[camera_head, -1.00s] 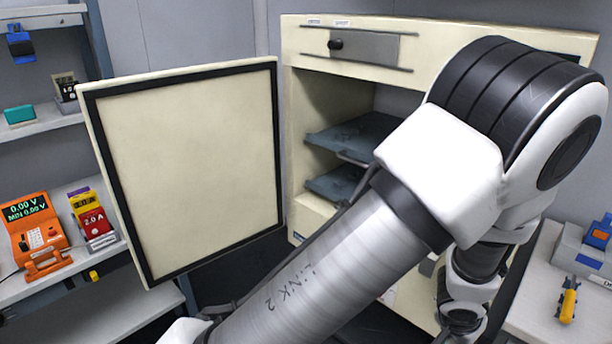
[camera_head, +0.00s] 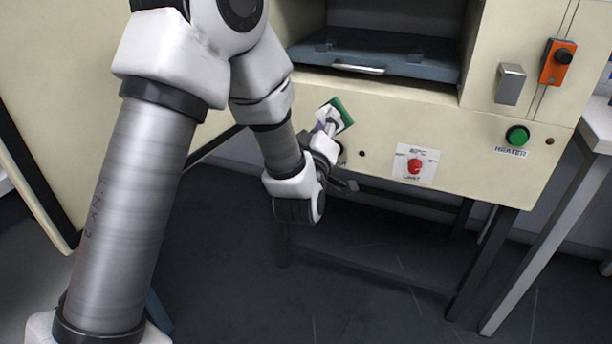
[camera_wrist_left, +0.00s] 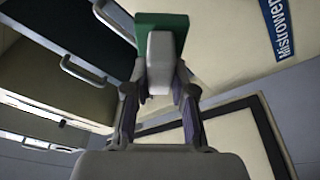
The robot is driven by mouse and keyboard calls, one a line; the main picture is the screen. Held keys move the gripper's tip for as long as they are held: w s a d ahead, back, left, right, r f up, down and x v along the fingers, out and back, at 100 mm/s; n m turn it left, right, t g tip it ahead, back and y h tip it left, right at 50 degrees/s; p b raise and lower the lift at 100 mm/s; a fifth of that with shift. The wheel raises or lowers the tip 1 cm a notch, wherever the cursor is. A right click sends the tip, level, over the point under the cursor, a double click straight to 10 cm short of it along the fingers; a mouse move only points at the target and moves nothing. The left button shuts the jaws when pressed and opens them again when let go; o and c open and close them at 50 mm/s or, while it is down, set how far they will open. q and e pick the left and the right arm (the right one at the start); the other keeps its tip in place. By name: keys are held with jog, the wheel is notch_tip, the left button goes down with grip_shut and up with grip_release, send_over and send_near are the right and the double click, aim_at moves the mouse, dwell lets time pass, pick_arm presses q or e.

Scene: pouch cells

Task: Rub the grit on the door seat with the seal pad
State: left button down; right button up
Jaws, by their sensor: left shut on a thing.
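My left gripper (camera_head: 326,136) is shut on the seal pad (camera_head: 342,111), a green pad with a pale grey handle. It holds the pad in front of the oven's cream front, below the chamber opening. In the left wrist view, the gripper (camera_wrist_left: 159,95) has its fingers on both sides of the handle (camera_wrist_left: 160,62), and the green pad (camera_wrist_left: 176,24) is beyond it. The oven front around the opening (camera_head: 400,92) shows partly; I cannot make out any grit on it. The open oven door (camera_head: 75,70) is at the left, partly behind my arm. My right gripper is not in view.
A dark shelf (camera_head: 400,58) with a handle sits in the oven chamber. A red limit knob (camera_head: 415,166), a green heater button (camera_head: 517,135) and an orange switch (camera_head: 558,62) are on the front. A table leg (camera_head: 540,235) stands at the right. The floor below is clear.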

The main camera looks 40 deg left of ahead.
aim_at(316, 115)
pick_arm(q)
jog(key=shift+w+a+f+n+y, duration=0.15)
jog(key=shift+w+a+n+y, duration=0.2)
jog(key=shift+w+a+y, duration=0.35)
jog(key=shift+w+a+f+n+y, duration=0.15)
jog(key=shift+w+a+n+y, duration=0.3)
jog(key=shift+a, duration=0.4)
jog(key=shift+w+a+f+n+y, duration=0.15)
jog(key=shift+w+a+n+y, duration=0.15)
jog(key=shift+w+a+y, duration=0.4)
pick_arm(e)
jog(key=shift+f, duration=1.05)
pick_arm(q)
jog(key=shift+w+a, duration=0.3)
jog(key=shift+w, duration=0.5)
jog(key=shift+d, duration=0.1)
jog(key=shift+w+r, duration=0.1)
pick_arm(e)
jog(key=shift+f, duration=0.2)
